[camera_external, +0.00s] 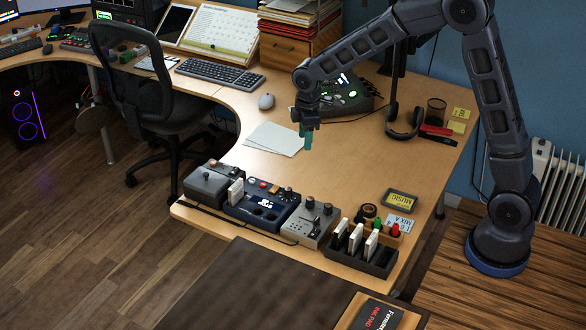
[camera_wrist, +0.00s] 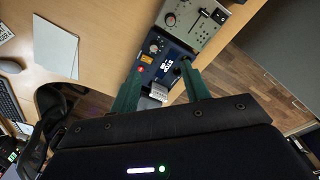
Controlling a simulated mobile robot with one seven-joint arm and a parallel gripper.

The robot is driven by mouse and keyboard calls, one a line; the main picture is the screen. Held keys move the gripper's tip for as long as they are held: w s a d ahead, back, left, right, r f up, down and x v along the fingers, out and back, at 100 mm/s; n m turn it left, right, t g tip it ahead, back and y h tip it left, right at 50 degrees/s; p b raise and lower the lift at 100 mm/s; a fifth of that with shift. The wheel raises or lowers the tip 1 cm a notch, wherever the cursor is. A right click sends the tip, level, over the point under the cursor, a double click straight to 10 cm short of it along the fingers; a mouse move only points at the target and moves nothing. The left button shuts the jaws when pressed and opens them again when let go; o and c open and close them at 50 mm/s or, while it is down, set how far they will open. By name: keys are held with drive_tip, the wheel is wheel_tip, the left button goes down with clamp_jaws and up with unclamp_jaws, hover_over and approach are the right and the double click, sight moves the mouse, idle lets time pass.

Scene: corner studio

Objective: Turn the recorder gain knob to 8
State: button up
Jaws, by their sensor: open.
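I cannot read which one is the recorder, nor any gain dial setting. My gripper (camera_external: 307,138) hangs above the desk, behind and above these devices, pointing down and touching nothing. In the wrist view, its green fingers (camera_wrist: 160,68) are apart and empty. The blue device (camera_wrist: 165,62) shows beyond and between them, with a dark knob near the right fingertip. The grey device (camera_wrist: 194,22) lies farther up.
A dark slotted rack (camera_external: 364,247) holds cards at right. The desk's middle is mostly clear.

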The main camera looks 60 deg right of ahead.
drive_tip(key=n, duration=0.2)
hover_over(288, 188)
wheel_tip(288, 188, down, 11)
drive_tip(key=shift+g, duration=0.4)
wheel_tip(288, 188, down, 11)
drive_tip(key=shift+s, duration=0.1)
drive_tip(key=c, duration=1)
